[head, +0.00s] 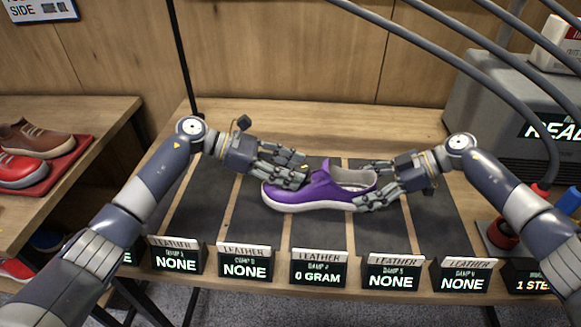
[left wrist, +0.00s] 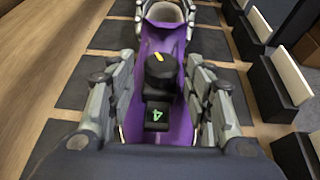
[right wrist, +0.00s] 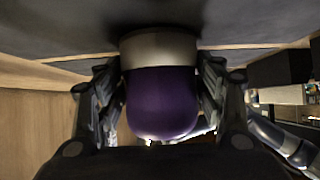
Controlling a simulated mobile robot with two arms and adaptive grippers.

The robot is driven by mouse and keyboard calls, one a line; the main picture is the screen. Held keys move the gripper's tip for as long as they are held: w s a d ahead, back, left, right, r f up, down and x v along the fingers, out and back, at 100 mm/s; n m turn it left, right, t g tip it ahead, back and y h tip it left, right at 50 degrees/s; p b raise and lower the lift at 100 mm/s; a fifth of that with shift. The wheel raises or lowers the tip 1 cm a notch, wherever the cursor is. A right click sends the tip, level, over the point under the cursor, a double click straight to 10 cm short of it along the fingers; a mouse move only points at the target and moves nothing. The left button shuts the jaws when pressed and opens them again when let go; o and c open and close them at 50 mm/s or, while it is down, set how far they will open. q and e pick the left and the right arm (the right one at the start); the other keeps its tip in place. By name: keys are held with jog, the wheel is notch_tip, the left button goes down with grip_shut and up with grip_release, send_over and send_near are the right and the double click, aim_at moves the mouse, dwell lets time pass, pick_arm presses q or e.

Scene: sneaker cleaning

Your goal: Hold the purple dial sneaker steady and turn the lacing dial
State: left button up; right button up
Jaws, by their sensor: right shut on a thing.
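The purple sneaker (head: 318,194) with a white sole lies on a dark mat in the middle of the table, its toe to the left. My right gripper (head: 363,185) is shut on its heel (right wrist: 162,100), one finger on each side. My left gripper (head: 290,172) is over the toe end, its fingers apart on both sides of the shoe. The left wrist view shows a black lacing dial (left wrist: 161,70) with a yellow mark between these fingers. A small block with a green digit (left wrist: 157,115) sits below the dial there. The fingers do not visibly clamp the dial.
Several dark mats with label stands, such as the 0 GRAM stand (head: 319,271), line the table's front. A grey machine (head: 510,115) with hoses stands at the right. A side shelf with a red tray of shoes (head: 50,168) is at the left.

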pick_arm(q)
jog(key=shift+r, duration=0.15)
jog(key=v, duration=1.2)
jog(key=shift+w, duration=0.1)
pick_arm(e)
jog(key=o, duration=1.3)
jog(key=shift+o, duration=0.2)
jog(key=shift+r, duration=0.1)
jog(key=v, duration=1.2)
jog(key=shift+w, duration=0.1)
